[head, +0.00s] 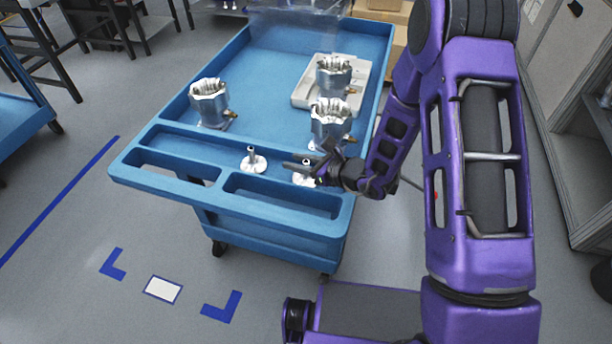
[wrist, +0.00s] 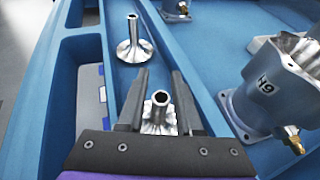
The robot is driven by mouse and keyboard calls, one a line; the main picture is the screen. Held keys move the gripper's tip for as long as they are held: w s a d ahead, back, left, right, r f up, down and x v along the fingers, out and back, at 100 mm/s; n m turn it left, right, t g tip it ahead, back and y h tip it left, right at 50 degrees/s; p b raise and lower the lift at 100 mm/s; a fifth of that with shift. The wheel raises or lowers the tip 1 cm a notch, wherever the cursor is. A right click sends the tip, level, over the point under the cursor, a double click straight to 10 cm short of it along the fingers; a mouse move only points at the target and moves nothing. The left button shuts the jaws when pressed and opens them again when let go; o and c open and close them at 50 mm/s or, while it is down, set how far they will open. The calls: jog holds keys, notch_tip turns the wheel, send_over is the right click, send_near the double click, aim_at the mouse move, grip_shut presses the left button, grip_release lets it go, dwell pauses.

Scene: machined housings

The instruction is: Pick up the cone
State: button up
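Two small silver cones with wide flared bases and thin hollow stems stand upright in the narrow front section of the blue cart (head: 135,172). One cone (head: 254,162) stands left of my gripper, and it shows farther off in the wrist view (wrist: 133,46). The other cone (head: 306,177) is at my gripper (head: 308,166), partly hidden by it in the head view. In the wrist view this nearer cone (wrist: 160,112) appears between the two dark fingers (wrist: 159,80). The fingers are apart, with visible gaps beside its stem. I cannot tell whether either finger touches its base.
Several silver machined housings with brass fittings stand on the cart; one housing (head: 330,122) is close behind my gripper, and another housing (head: 209,102) is farther left. A pale tray (head: 301,97) holds a third. Raised blue dividers and walls border the front section.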

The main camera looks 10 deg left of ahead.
grip_shut()
jog(key=shift+r, duration=0.1)
dwell(0.4)
